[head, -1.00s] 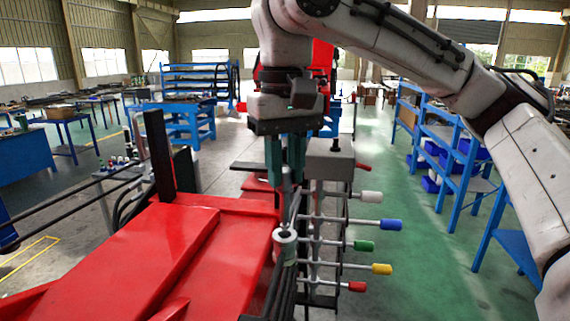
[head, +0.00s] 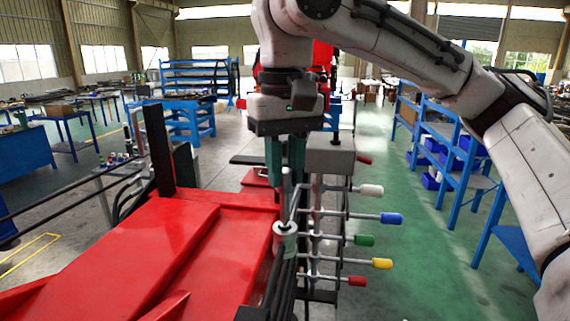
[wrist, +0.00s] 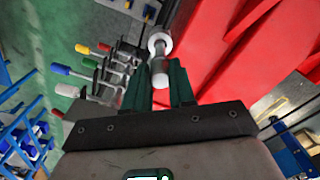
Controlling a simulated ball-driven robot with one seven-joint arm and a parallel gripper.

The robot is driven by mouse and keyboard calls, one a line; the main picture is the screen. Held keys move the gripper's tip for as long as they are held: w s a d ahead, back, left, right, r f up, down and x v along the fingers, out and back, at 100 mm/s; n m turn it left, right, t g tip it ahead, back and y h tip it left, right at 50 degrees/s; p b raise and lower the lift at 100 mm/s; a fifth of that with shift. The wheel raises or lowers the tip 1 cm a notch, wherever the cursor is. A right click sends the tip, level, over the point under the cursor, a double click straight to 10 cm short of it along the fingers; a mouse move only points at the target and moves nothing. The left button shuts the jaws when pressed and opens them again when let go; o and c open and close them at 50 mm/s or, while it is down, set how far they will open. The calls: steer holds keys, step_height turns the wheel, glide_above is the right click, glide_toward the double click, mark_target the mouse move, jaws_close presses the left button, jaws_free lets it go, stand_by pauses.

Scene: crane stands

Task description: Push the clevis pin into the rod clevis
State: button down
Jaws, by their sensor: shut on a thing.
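The clevis pin (head: 287,188) is a grey metal cylinder held upright in my gripper (head: 285,178), whose dark green fingers are shut on its upper part. The rod clevis (head: 285,231) is a round pale metal eye beside the red machine, just below the pin. The pin's lower end is close over the clevis; I cannot tell whether it is inside the hole. In the wrist view, the pin's rounded end (wrist: 161,80) shows between my gripper's fingertips (wrist: 161,72), with the clevis (wrist: 159,43) just beyond it.
A valve bank with several levers with coloured knobs, one of them blue (head: 391,218), stands close to the right of the clevis, with a grey block (head: 331,158) above. The red machine body (head: 140,255) fills the left. Black hoses (head: 280,285) run below the clevis. Green floor lies right.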

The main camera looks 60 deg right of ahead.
mark_target(285, 190)
steer(key=shift+f+b, duration=1.9)
steer(key=shift+f, duration=1.45)
steer(key=c, duration=0.9)
jaws_free()
steer(key=shift+o, duration=0.2)
steer(key=shift+r, duration=0.1)
step_height(285, 190, up, 5)
steer(key=p, duration=0.5)
step_height(285, 190, up, 11)
steer(key=shift+f+b, duration=0.15)
steer(key=shift+b, duration=0.25)
